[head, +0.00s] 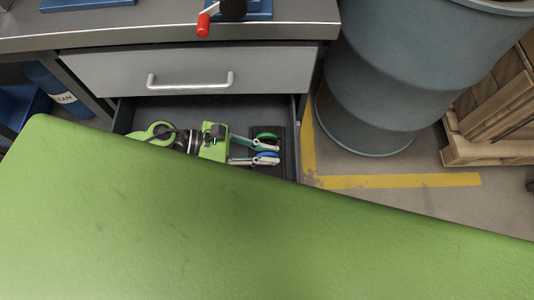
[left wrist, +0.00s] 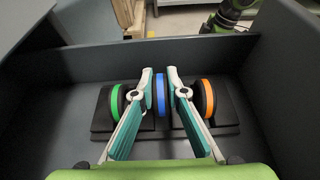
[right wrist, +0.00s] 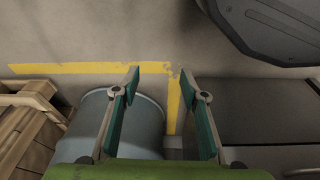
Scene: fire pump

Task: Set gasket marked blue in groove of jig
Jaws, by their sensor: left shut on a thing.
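The blue-marked gasket (left wrist: 161,96) stands on edge in a black holder (left wrist: 102,117) inside the open drawer. It also shows in the head view (head: 266,155). My left gripper (left wrist: 159,76) reaches down into the drawer, its fingers on either side of the blue gasket and shut on it. In the head view my left gripper (head: 268,151) comes in from the left, over the drawer. My right gripper (right wrist: 156,80) is open and empty above the floor. I cannot make out the jig's groove in any view.
A green-marked gasket (left wrist: 115,102) and an orange-marked gasket (left wrist: 207,98) stand close on either side. The drawer walls (left wrist: 212,50) enclose them. A closed drawer (head: 190,70) is above. A blue fixture with a red handle (head: 204,24) stands on the bench. A barrel (head: 400,70) stands to the right.

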